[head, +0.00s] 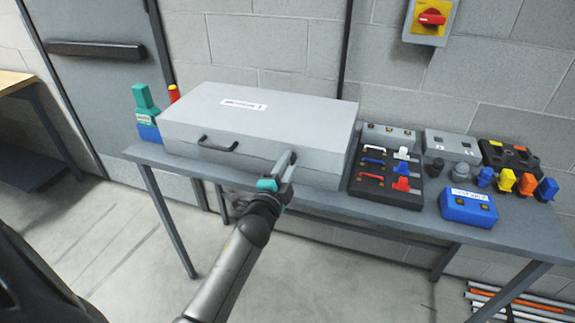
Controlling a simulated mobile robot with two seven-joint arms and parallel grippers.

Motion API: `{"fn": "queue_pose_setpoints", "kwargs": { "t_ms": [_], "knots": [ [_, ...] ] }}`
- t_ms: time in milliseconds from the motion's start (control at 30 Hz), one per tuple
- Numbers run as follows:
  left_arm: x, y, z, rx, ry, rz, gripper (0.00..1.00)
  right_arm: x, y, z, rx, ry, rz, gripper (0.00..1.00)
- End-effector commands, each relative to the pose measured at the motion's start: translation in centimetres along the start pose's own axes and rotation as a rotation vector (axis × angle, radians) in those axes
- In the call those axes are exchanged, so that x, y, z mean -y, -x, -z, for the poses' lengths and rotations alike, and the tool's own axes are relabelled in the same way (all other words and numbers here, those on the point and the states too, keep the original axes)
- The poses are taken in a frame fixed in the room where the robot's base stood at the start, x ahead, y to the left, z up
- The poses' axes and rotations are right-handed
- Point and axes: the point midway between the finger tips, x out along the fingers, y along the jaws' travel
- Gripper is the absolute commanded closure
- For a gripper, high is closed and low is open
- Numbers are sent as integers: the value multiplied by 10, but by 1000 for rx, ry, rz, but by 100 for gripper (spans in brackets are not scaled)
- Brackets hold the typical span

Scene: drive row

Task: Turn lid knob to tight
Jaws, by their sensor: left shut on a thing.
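A large grey case with a labelled lid (235,112) stands closed on the grey table. A dark handle (218,144) is on its front face at the left. My left gripper (288,160) is at the right part of the case's front face, shut on what looks like the lid knob. The fingers hide the knob, so I cannot tell its turn position. My right gripper is not in view.
Right of the case on the table (400,205) are a black tray with coloured handles (375,190), a blue box (467,208), grey boxes and several coloured plugs. A green and blue tool (145,112) stands at the left. A red rotary switch (432,17) is on the wall.

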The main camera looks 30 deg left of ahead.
Motion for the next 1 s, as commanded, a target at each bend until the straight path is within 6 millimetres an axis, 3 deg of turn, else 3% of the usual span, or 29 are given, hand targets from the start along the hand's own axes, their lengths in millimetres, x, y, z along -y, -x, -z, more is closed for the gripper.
{"fn": "queue_pose_setpoints", "kwargs": {
  "t_ms": [100,133,400,767,1000],
  "knots": [
    [0,0,0,-1,1,0,100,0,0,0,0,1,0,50],
    [0,0,0,-1,1,0,63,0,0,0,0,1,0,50],
    [0,0,0,0,2,0,34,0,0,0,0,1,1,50],
    [0,6,0,0,2,-1,34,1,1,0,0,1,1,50],
    [-1,39,0,2,3,-3,34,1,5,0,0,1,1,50]
  ]
}}
